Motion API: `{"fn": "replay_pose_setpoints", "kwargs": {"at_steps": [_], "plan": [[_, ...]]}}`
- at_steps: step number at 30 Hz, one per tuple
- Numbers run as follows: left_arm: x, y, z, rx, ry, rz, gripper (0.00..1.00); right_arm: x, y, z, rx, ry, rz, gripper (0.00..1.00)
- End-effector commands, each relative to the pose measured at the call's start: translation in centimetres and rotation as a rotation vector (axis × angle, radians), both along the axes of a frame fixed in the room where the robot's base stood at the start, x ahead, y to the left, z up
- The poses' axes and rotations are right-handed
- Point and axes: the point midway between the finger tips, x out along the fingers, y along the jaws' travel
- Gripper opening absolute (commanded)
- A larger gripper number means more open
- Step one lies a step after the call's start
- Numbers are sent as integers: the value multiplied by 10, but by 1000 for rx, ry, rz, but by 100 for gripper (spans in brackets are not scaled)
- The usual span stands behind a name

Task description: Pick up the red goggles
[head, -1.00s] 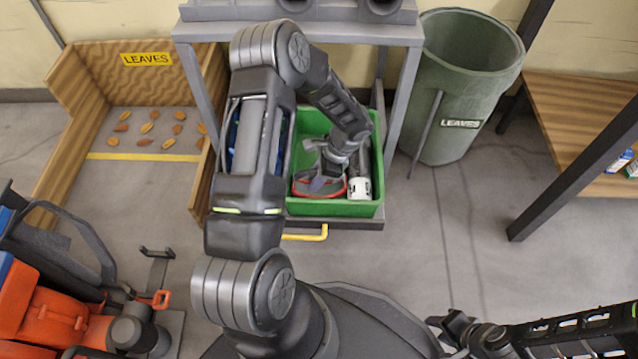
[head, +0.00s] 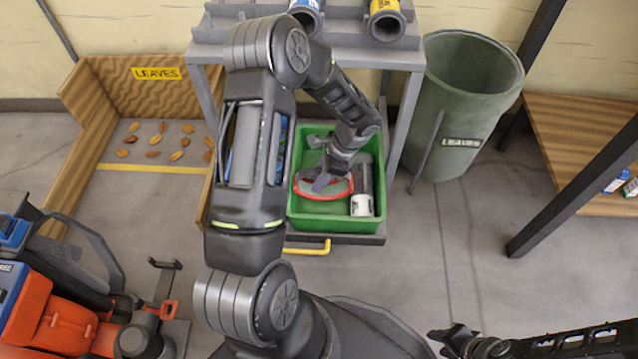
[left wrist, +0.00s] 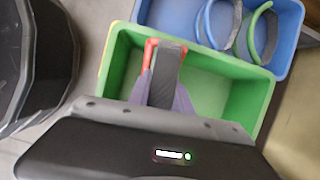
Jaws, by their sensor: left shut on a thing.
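The red goggles (head: 341,192) are in the green bin (head: 296,212) on the low shelf of the grey stand. A red part of the goggles also shows in the left wrist view (left wrist: 149,47). My left gripper (head: 324,182) reaches down into the bin and is shut on the goggles. Its fingers hide part of them, and I cannot tell whether they are clear of the bin floor. My right gripper (head: 450,337) is at the bottom of the head view, far from the bin; its jaws are too small to read.
A grey and white cylinder (head: 362,205) lies in the green bin beside the goggles. A blue bin (left wrist: 283,62) with blue and green goggles adjoins it. The stand's upper shelf (head: 300,52) is above. A green barrel (head: 450,115) stands right; a wooden leaf bay (head: 92,112) is left.

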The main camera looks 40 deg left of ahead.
Motion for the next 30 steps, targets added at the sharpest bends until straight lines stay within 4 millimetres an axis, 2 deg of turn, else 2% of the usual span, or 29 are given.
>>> {"fn": "replay_pose_setpoints", "kwargs": {"at_steps": [1,4,25,30], "plan": [[0,0,10,1,-1,0,0,-1,0,6,0,2,1,36],[0,0,18,0,1,0,0,-1,0,8,1,5,2,36],[0,0,20,0,1,0,0,-2,0,8,1,5,2,36],[9,-8,34,2,-4,-9,0,-2,0,8,1,5,2,36]]}}
